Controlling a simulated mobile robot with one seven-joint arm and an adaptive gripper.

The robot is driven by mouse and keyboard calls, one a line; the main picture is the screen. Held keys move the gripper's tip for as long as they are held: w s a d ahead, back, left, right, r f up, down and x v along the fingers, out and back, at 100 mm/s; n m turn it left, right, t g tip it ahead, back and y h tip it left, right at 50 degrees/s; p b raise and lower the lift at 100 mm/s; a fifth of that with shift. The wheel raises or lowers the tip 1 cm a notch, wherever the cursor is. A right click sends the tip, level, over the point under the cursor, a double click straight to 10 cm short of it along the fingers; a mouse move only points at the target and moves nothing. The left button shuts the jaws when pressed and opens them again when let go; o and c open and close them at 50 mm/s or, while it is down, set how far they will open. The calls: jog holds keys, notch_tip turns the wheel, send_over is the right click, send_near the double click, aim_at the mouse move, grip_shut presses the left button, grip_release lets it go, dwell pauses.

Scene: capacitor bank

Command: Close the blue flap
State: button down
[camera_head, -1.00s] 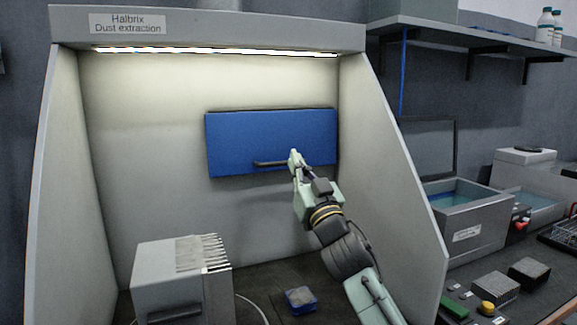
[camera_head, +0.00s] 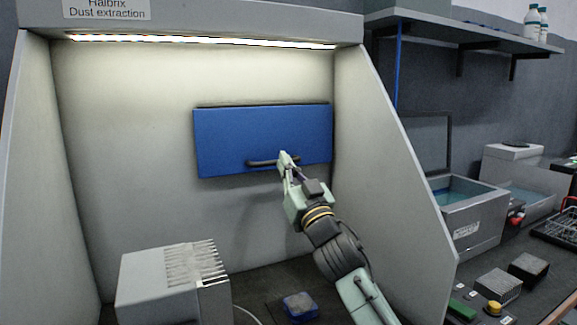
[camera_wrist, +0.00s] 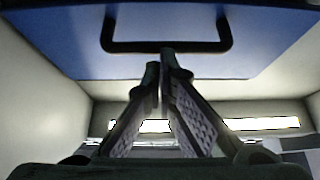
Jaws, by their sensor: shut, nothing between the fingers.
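The blue flap (camera_head: 225,135) is a wide rectangular panel at the back wall of the dust extraction booth, with a shadow on the wall below it. How far it stands out from the wall is hard to tell. Its dark bar handle (camera_head: 262,163) runs along the lower part; the wrist view shows the handle (camera_wrist: 165,47) whole, with the blue panel behind it. My gripper (camera_head: 284,156) is at the right end of the handle in the head view. In the wrist view its fingertips (camera_wrist: 166,70) are together and empty, close to the handle bar; contact cannot be told.
A grey box with fins (camera_head: 170,285) stands at the booth's front left, and a small blue-and-grey block (camera_head: 300,306) lies on its floor. The booth's right side wall (camera_head: 385,170) is close beside my arm. Metal baths (camera_head: 470,215) stand outside to the right.

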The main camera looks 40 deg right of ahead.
jog(key=shift+w+f, duration=0.3)
jog(key=shift+w, duration=0.15)
jog(key=v, duration=0.8)
jog(key=shift+s+d+r, duration=0.25)
jog(key=shift+s, duration=0.05)
jog(key=shift+s, duration=0.1)
